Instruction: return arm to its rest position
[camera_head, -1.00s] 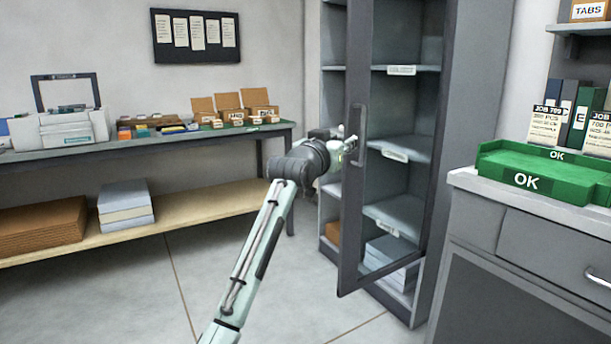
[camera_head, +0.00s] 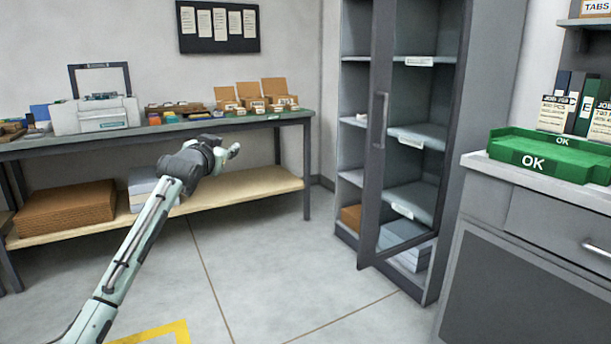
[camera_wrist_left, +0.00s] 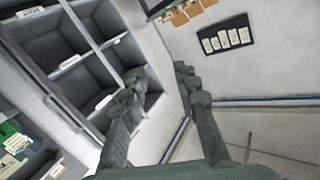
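My left arm (camera_head: 150,220) reaches in from the lower left, mint green with a dark wrist. My left gripper (camera_head: 233,151) is in the air in front of the workbench, apart from the cabinet. In the left wrist view its two dark fingers (camera_wrist_left: 158,82) are spread, with nothing between them. The grey cabinet's door (camera_head: 375,180) stands ajar, its handle (camera_head: 380,120) well to the right of the gripper. My right arm and gripper are not in view.
The workbench (camera_head: 210,127) holds a printer (camera_head: 95,116) and cardboard boxes (camera_head: 275,92), with stacks on its lower shelf (camera_head: 250,184). A counter (camera_head: 570,190) with a green OK tray (camera_head: 550,158) is on the right. The floor (camera_head: 270,270) between is clear, with a yellow marking (camera_head: 165,335).

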